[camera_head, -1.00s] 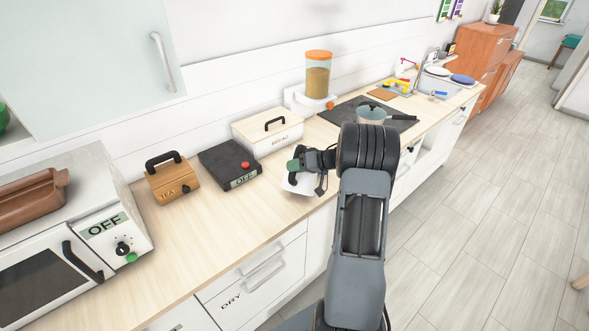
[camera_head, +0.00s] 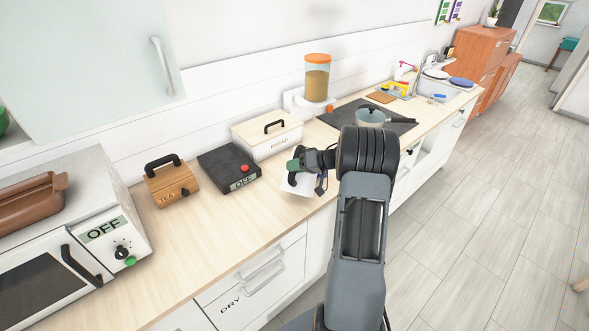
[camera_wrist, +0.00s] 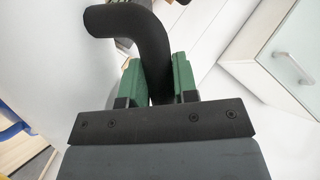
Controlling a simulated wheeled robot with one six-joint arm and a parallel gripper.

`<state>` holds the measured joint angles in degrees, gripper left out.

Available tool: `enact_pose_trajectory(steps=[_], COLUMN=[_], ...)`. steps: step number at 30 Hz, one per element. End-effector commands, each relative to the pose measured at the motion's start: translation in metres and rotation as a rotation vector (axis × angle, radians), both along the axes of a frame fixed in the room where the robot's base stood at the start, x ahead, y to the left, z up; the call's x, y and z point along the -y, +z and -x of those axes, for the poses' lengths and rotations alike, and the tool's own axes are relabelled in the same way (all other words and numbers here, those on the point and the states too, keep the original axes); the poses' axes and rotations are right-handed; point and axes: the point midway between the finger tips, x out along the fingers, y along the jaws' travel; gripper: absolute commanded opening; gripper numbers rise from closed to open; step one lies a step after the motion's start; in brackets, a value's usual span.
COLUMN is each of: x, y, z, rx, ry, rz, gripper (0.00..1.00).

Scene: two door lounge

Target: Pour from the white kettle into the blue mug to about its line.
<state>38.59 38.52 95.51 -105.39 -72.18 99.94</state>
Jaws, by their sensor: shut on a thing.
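My gripper (camera_head: 298,165) is shut on the black curved handle of the white kettle, and its green finger pads (camera_wrist: 158,82) press on both sides of the handle in the wrist view. The white kettle (camera_head: 297,185) is partly hidden behind the gripper, near the counter's front edge. Its pale body also shows at the left of the wrist view (camera_wrist: 62,65). I cannot tell whether it touches the counter. A blue edge (camera_wrist: 12,132) shows at the left of the wrist view; I cannot tell whether it is the blue mug. No blue mug shows clearly in the head view.
A black hot plate marked OFF (camera_head: 229,165), a bread box (camera_head: 268,137) and a tea box (camera_head: 171,183) stand behind and left on the wooden counter (camera_head: 215,225). A pot (camera_head: 369,116) stands farther right. The front left counter is clear.

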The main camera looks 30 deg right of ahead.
Motion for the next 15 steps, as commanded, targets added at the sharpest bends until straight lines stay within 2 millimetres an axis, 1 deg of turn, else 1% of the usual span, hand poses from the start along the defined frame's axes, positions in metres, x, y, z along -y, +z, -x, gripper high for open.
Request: enact_pose_trajectory(steps=[1, 15], x=[0.001, 0.005], y=[0.003, 0.015], z=[-0.001, -0.004], rx=[0.003, -0.027], ry=[0.0, 0.0], rz=[-0.001, -0.037], gripper=[0.0, 0.0])
